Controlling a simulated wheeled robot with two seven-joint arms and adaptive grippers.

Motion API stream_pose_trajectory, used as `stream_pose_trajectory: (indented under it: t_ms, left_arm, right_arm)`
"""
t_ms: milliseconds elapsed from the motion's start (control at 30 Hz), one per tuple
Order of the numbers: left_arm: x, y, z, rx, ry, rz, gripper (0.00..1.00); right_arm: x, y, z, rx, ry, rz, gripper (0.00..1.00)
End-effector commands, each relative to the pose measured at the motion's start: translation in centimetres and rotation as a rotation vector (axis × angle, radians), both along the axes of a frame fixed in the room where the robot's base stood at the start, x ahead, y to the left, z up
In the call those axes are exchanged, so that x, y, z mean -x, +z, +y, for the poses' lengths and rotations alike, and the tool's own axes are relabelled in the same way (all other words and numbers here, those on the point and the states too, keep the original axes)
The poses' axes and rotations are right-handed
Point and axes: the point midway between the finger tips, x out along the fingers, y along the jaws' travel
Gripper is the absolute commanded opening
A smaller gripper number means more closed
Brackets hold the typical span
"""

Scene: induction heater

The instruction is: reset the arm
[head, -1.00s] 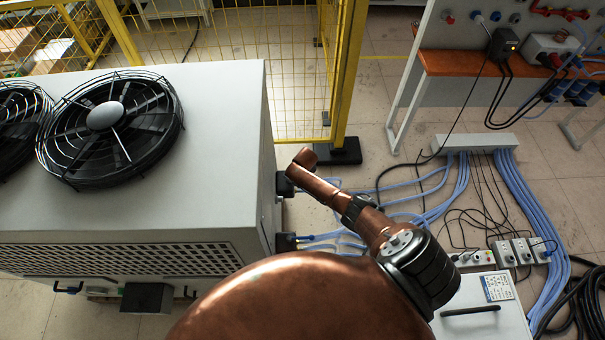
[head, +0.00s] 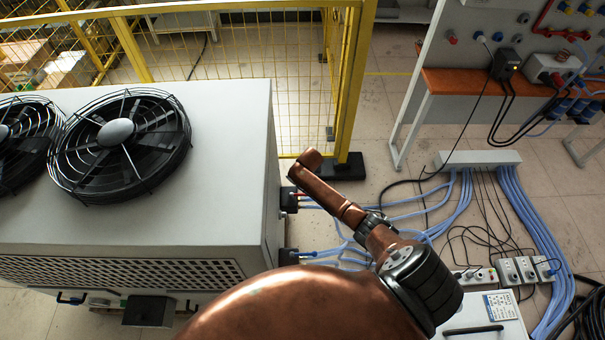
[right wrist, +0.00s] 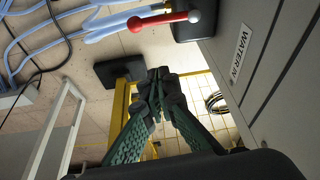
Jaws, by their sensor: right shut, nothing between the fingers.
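My copper-coloured right arm reaches forward in the middle of the head view, beside the right side of the white fan cabinet (head: 190,225). Its hand does not show there. In the right wrist view my right gripper (right wrist: 158,78) has its green textured fingers closed together, with nothing between them. The fingertips appear in front of the yellow post and its black foot (right wrist: 118,70). A red valve lever (right wrist: 160,20) is above the fingertips in the picture, apart from them. The cabinet side marked "WATER IN" (right wrist: 241,52) is to the right. My left gripper is in neither current view.
A yellow mesh fence (head: 350,90) stands behind the cabinet. Blue hoses (head: 440,200) and black cables cover the floor at right. Socket boxes (head: 515,270) and a workbench (head: 450,83) are on that side. Bare floor (head: 400,140) shows between fence and bench.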

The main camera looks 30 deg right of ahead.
Motion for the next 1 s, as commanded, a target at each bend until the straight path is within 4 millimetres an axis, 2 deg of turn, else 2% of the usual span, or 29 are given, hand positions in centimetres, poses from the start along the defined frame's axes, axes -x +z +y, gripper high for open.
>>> stream_pose_trajectory:
  t_ms: [300,367,467,567,700,767,867,1000]
  left_arm:
    - [-0.1,0.1,0.0,0.0,0.0,-0.001,0.4]
    - [-0.1,0.0,0.0,0.0,0.0,-0.002,0.4]
    - [-0.1,-0.2,0.0,0.0,0.0,-0.001,0.4]
    - [-0.1,-0.4,0.0,0.0,0.0,-0.001,0.4]
    - [0.0,-0.9,0.0,0.0,0.0,0.0,0.4]
    - [0.0,-1.1,0.0,0.0,0.0,0.0,0.4]
    - [0.0,-1.3,0.0,0.0,0.0,0.001,0.4]
    - [0.1,-1.8,0.0,0.0,0.0,0.002,0.4]
  right_arm:
    - [0.2,0.2,0.0,0.0,0.0,0.001,0.0]
    - [0.6,-0.4,0.0,0.001,0.003,0.006,0.0]
    - [2.4,-3.3,0.0,0.002,0.02,0.023,0.0]
    - [5.7,-7.9,-0.1,0.006,0.054,0.048,0.0]
    - [11.8,-15.1,0.0,0.014,0.121,0.087,0.0]
    - [14.8,-18.1,0.2,0.017,0.151,0.105,0.0]
    - [20.1,-22.7,0.7,0.021,0.204,0.133,0.0]
    - [28.5,-28.5,1.9,0.023,0.283,0.173,0.0]
